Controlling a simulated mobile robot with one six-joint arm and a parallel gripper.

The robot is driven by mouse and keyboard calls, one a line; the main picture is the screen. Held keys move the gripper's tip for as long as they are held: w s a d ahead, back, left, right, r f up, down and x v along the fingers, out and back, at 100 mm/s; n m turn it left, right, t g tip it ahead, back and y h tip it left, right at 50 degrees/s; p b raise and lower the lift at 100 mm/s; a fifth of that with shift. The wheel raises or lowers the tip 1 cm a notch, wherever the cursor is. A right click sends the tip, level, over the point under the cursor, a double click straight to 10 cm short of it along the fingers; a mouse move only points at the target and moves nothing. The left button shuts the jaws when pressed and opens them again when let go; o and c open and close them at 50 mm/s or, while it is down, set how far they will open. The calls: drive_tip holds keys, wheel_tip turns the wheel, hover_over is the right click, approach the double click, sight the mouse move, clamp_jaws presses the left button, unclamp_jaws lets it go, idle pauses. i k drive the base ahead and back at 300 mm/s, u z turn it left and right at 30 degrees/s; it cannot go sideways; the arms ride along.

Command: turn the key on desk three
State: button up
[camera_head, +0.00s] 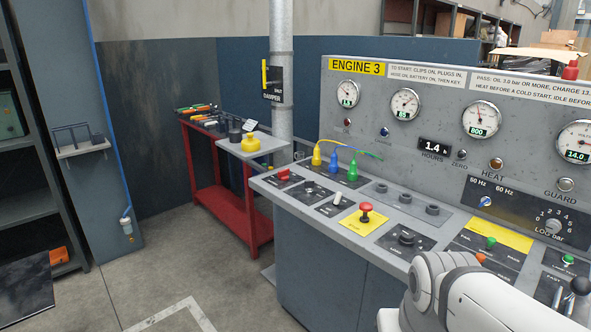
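Desk three (345,240) is the grey console with the yellow "ENGINE 3" label (357,68) on its upright back panel. A black rotary part (406,238) sits on a dark plate right of the red mushroom button (366,208). Another dark plate with a small switch (310,188) is at the desk's left end, near a pale lever (337,199). The labels are too small to tell which of these is the key. My white arm covers part of the desk's lower right. My gripper is not in view.
Yellow, blue and green plugs (333,161) stand upright at the desk's back left. A red cart (203,180) with tools and a small table with a yellow container (250,142) stand left, beside a vertical pipe (281,70). The floor (190,265) before them is clear.

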sight(309, 185)
drive_tip(key=u, duration=0.25)
drive_tip(key=i, duration=1.25)
drive_tip(key=u, duration=0.05)
